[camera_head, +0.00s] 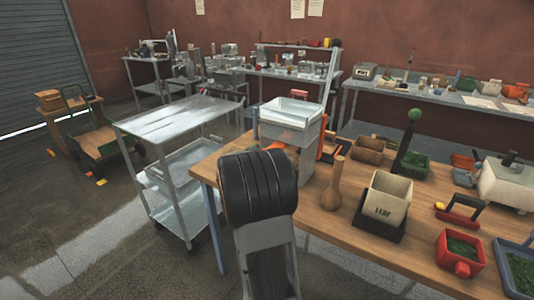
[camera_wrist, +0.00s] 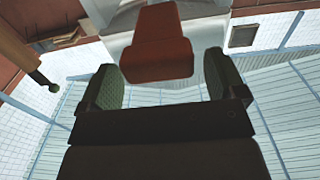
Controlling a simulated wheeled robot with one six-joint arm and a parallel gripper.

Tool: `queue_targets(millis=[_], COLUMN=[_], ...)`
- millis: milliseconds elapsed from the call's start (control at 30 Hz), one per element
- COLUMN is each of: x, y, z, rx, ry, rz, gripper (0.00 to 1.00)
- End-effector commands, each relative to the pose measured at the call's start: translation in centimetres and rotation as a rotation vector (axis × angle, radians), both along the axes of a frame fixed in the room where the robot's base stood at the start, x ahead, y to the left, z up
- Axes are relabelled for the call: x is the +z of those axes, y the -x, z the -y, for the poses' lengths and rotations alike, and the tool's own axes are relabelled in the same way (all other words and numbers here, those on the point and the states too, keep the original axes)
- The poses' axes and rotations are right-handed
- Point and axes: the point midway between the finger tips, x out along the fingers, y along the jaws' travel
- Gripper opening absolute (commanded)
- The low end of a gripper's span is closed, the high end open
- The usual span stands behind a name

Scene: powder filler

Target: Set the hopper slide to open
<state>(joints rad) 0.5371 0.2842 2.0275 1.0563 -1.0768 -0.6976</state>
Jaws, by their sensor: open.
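The hopper (camera_head: 288,121) is a pale, open-topped box on a grey body at the wooden table's far left corner. In the wrist view a red block (camera_wrist: 157,45), which looks like the slide's handle, sticks out from a pale grey body (camera_wrist: 205,25). My gripper (camera_wrist: 164,80) is open, with its green-padded fingers on either side of the block's near end. I cannot tell whether they touch it. In the head view my black arm hides my gripper and the slide, so the slide's position cannot be read.
The wooden table (camera_head: 317,214) holds a wooden pestle-like tool (camera_head: 335,190), a cream bin marked LEAF (camera_head: 386,199), a red box with green leaves (camera_head: 460,253) and a white scale-like device (camera_head: 510,185). A metal cart (camera_head: 172,118) stands left of the table.

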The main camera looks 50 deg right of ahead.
Motion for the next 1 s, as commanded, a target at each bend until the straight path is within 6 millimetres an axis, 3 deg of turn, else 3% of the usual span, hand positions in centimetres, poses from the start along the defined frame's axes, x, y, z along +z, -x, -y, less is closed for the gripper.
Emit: queue_targets(millis=[400,600,800,1000], x=[-0.1,0.0,0.0,0.0], y=[1.2,1.7,2.0,2.1], z=[-8.1,-11.1,-12.7,-13.0], rx=[0.007,0.006,0.004,0.002], ry=[0.001,0.000,0.001,0.000], rz=[0.001,0.001,0.000,0.000], gripper=[0.89,0.89,0.89,0.89])
